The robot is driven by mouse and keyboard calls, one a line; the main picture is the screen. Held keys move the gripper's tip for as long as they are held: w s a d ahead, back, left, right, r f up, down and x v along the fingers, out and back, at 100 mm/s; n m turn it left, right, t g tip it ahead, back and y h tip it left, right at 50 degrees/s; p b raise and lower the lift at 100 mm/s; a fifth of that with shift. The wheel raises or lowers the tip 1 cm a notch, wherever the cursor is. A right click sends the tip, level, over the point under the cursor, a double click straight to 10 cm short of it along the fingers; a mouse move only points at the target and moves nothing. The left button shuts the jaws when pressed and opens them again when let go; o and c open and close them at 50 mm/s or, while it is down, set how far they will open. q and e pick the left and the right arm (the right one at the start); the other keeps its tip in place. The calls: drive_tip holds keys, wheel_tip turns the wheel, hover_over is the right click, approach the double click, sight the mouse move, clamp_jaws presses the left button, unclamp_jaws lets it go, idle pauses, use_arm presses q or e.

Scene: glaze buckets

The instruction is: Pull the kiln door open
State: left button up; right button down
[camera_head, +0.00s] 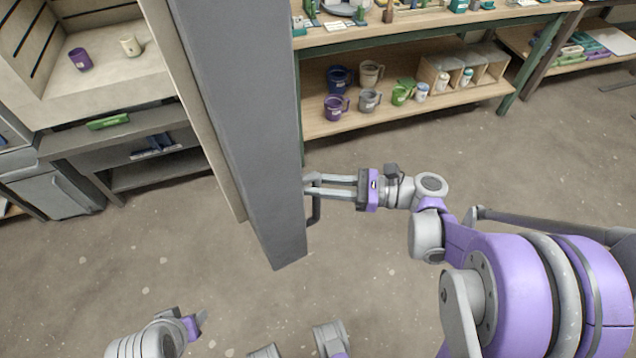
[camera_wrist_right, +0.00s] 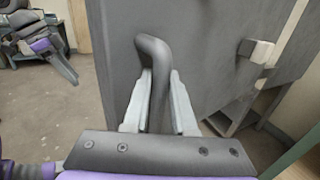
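The grey kiln door (camera_head: 240,110) stands swung out from the kiln (camera_head: 110,90), showing its narrow edge in the head view. The kiln's pale inside is visible to its left. The dark bent door handle (camera_head: 316,207) is on the door's right side; it also shows in the right wrist view (camera_wrist_right: 157,58). My right gripper (camera_head: 312,187) is at the handle, with its two fingers on either side of the bar, closed up against it. My left gripper (camera_head: 200,322) is low in the head view, away from the door; its finger gap is unclear.
A purple mug (camera_head: 80,60) and a cream mug (camera_head: 131,46) stand inside the kiln. A wooden shelf unit (camera_head: 330,127) with several mugs stands right of the door. A low grey stand (camera_head: 120,150) is below the kiln. The floor around the door's free end is clear.

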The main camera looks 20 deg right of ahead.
drive_tip(key=c, duration=0.7)
unclamp_jaws()
drive_tip(key=shift+w+f, duration=0.1)
drive_tip(key=shift+w, duration=0.15)
drive_tip(key=shift+c, duration=0.2)
drive_tip(key=shift+s, duration=0.1)
drive_tip(key=v, duration=1)
drive_tip(key=shift+s+d, duration=0.2)
drive_tip(key=shift+d, duration=0.15)
